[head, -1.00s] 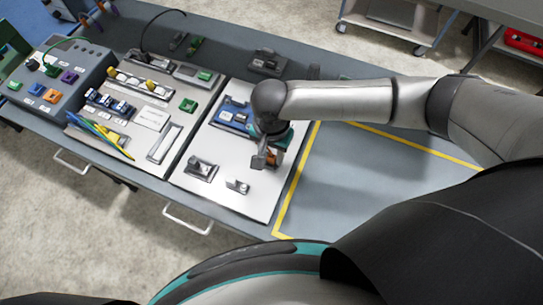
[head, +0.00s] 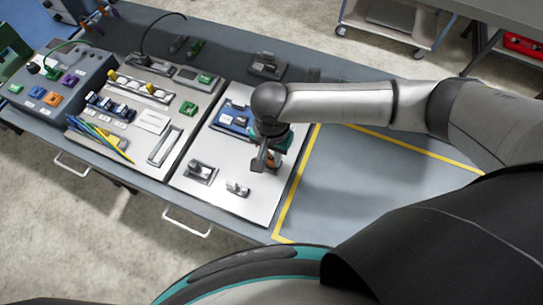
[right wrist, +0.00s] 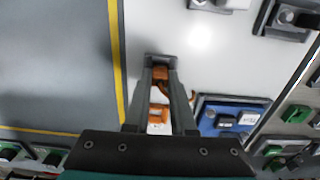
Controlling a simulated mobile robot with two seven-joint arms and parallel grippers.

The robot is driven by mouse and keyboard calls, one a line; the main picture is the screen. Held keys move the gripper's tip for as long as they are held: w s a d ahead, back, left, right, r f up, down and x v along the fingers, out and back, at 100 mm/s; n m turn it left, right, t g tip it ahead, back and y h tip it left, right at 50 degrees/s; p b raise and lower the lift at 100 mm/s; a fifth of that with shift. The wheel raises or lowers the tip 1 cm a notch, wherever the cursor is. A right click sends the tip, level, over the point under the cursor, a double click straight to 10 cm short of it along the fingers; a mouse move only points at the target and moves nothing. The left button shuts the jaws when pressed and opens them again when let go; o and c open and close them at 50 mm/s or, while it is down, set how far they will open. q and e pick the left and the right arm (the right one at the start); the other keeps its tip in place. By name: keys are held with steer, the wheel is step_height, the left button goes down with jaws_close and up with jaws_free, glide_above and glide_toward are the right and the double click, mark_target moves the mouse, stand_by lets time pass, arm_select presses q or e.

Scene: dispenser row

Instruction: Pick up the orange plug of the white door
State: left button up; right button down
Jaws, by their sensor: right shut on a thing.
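The white door (head: 225,200) is a white panel lying on the table, left of the yellow-lined area. My right gripper (head: 266,165) is over its right edge. In the right wrist view the gripper's fingertips (right wrist: 160,68) are shut on the orange plug (right wrist: 160,75), which sits between them. An orange part (right wrist: 157,113) also shows between the fingers, lower in that view, over the white panel. The arm and fingers mostly hide the plug in the head view. I cannot tell whether the plug is clear of the panel. My left gripper is not in view.
A blue unit (head: 233,119) and metal latches (head: 201,172) are on the white panel. Left of it are a grey board with connectors and a grey box (head: 47,85) with coloured plugs. The yellow-lined area (head: 345,180) on the right is clear.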

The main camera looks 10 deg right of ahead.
mark_target(271, 158)
step_height(271, 158, up, 20)
steer(key=p, duration=0.2)
steer(key=shift+p, duration=0.3)
steer(key=shift+w, duration=0.1)
steer(key=shift+r+p, duration=0.95)
steer(key=shift+p, duration=0.7)
stand_by(0.4)
step_height(271, 158, up, 3)
steer(key=shift+r+p, duration=0.1)
steer(key=shift+p, duration=0.65)
